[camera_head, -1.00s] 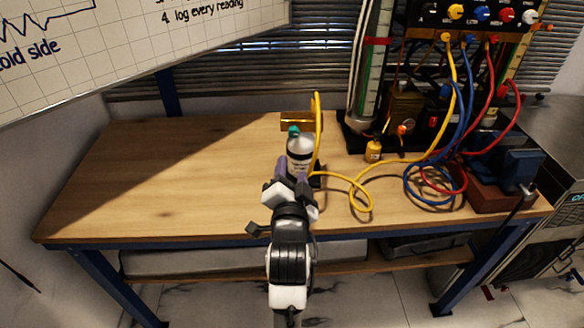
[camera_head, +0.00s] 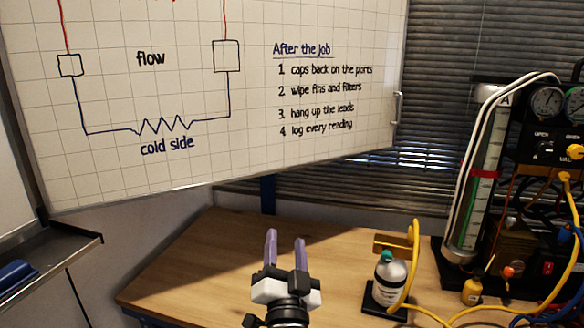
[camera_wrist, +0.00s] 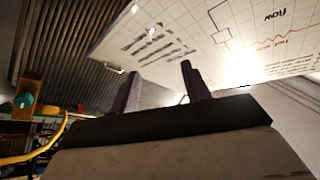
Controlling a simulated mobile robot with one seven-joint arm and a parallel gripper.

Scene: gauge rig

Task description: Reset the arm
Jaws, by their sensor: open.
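My gripper (camera_head: 286,250) is open, with its two purple fingers pointing up and apart and nothing between them. It is raised in front of the wooden bench (camera_head: 215,250), left of the silver bottle with a teal cap (camera_head: 391,279). In the wrist view the fingers (camera_wrist: 160,88) point up toward the whiteboard, also with nothing between them.
A whiteboard (camera_head: 330,130) with writing hangs behind the bench. The bottle stands on a black base beside a brass-coloured block and a yellow hose (camera_head: 412,262). A gauge rig (camera_head: 545,150) with a glass column, cables and a small yellow bottle (camera_head: 472,291) is at right. The bench's left part is clear.

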